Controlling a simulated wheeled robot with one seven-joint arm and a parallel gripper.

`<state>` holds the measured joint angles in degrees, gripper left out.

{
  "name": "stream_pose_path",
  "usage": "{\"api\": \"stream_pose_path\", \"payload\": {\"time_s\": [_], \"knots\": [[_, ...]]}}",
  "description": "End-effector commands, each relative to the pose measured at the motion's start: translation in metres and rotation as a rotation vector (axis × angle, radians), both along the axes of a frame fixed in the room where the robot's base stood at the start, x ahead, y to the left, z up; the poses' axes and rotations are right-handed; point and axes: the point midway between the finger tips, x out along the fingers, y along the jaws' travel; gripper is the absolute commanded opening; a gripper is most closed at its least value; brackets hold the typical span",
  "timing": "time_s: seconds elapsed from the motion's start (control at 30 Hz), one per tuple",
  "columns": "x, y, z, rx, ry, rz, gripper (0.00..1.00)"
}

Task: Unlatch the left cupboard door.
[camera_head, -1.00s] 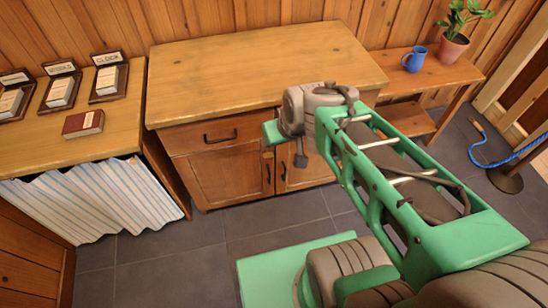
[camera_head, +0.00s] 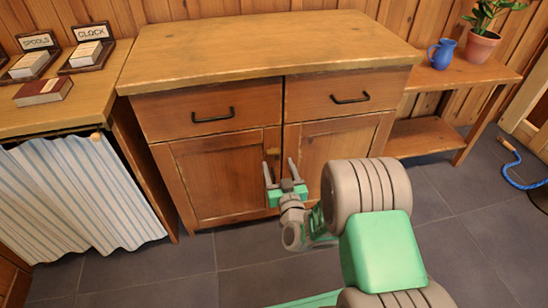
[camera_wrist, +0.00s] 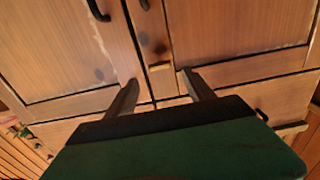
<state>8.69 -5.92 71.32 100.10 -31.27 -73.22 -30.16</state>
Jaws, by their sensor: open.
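The left cupboard door (camera_head: 212,180) is shut, under the left drawer of a wooden cupboard. In the wrist view, which looks upside down, this door (camera_wrist: 235,28) is on the right. A small wooden piece, apparently the latch (camera_head: 272,140), is at the door's upper right edge; its pale end (camera_wrist: 160,68) shows between my fingers in the wrist view. My gripper (camera_head: 278,163) is open and empty in front of the seam between the doors, fingers pointing at the cupboard, just below the latch in the head view. Contact cannot be told. The door's handle is hidden in the head view.
The right door (camera_head: 335,140) is shut, and both drawers with black handles (camera_head: 213,115) are shut. A curtained counter (camera_head: 75,190) stands close on the left. A bench with a blue jug (camera_head: 441,53) and potted plant (camera_head: 482,42) stands right. The floor in front is clear.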

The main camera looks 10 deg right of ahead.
Motion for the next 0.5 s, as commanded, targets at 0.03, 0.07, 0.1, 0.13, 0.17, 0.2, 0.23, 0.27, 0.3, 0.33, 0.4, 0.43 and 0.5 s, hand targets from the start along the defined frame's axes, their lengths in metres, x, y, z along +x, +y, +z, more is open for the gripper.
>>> {"api": "stream_pose_path", "payload": {"time_s": [0.03, 0.07, 0.1, 0.13, 0.17, 0.2, 0.23, 0.27, 0.3, 0.33, 0.4, 0.43, 0.5], "knots": [[0.006, 0.001, 0.001, 0.0, 0.003, 0.002, 0.62], [0.009, 0.001, 0.001, 0.0, 0.002, 0.002, 0.62], [0.014, 0.001, 0.002, 0.0, 0.002, 0.001, 0.62], [0.017, 0.001, 0.002, 0.0, 0.002, 0.001, 0.62], [0.021, 0.001, 0.002, 0.0, 0.002, 0.001, 0.62], [0.025, 0.0, 0.002, 0.0, 0.003, 0.001, 0.62], [0.028, 0.0, 0.002, 0.0, 0.004, 0.001, 0.62], [0.032, 0.001, 0.001, 0.0, 0.004, 0.001, 0.62], [0.036, 0.001, 0.001, 0.0, 0.004, 0.002, 0.62], [0.04, 0.001, 0.002, 0.0, 0.003, 0.002, 0.62], [0.047, 0.001, 0.002, 0.001, 0.003, 0.002, 0.62], [0.05, 0.001, 0.003, 0.0, 0.002, 0.002, 0.62], [0.055, 0.001, 0.001, 0.0, 0.003, 0.002, 0.62]]}}
